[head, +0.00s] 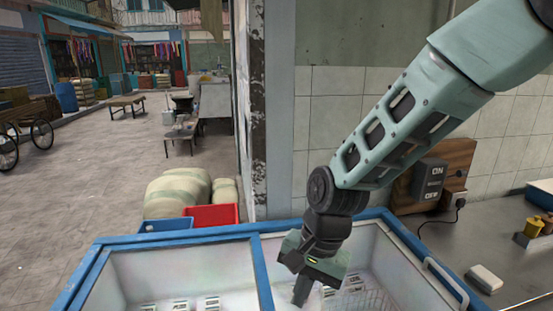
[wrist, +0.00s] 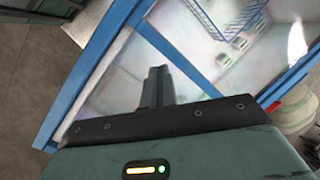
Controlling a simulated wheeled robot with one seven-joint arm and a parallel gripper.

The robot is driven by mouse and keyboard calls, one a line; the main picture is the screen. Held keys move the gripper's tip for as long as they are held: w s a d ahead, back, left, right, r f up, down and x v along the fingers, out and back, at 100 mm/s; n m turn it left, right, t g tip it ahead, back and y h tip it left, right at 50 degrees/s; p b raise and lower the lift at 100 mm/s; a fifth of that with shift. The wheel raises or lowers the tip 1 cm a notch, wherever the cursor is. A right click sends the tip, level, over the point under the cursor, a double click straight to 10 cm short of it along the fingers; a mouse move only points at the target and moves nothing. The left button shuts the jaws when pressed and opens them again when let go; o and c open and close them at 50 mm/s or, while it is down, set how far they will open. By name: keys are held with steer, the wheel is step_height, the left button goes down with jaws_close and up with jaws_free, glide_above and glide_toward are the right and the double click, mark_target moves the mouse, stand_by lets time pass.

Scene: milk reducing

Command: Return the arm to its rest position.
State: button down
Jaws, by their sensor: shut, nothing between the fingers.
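My gripper (head: 301,292) hangs at the end of my green arm, over the right compartment of a blue-rimmed white chest (head: 182,258). In the wrist view, my gripper's dark fingers (wrist: 157,85) are together with nothing between them. The blue rim (wrist: 185,62) runs diagonally behind the fingers there. The fingertips point down into or over the compartment; their exact height above its floor is hard to tell.
A metal counter (head: 500,250) lies to the right with a white block (head: 485,279) on it. An ON/OFF switch box (head: 429,180) is on the tiled wall. A red crate (head: 211,215) and sacks (head: 178,188) stand behind the chest. The street at left is open.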

steer(key=s+d+n+h+b, duration=0.1)
steer(key=s+d+n+b, duration=0.1)
steer(key=s+d+n, duration=0.3)
steer(key=s+d+n+t+h+b, duration=0.1)
steer(key=s+d+n+b, duration=0.2)
steer(key=s+n, duration=0.4)
steer(key=s+d, duration=0.1)
steer(key=s, duration=0.3)
steer(key=shift+s+d+r+n, duration=0.25)
steer(key=shift+s+d+n, duration=0.05)
steer(key=shift+s+d, duration=0.1)
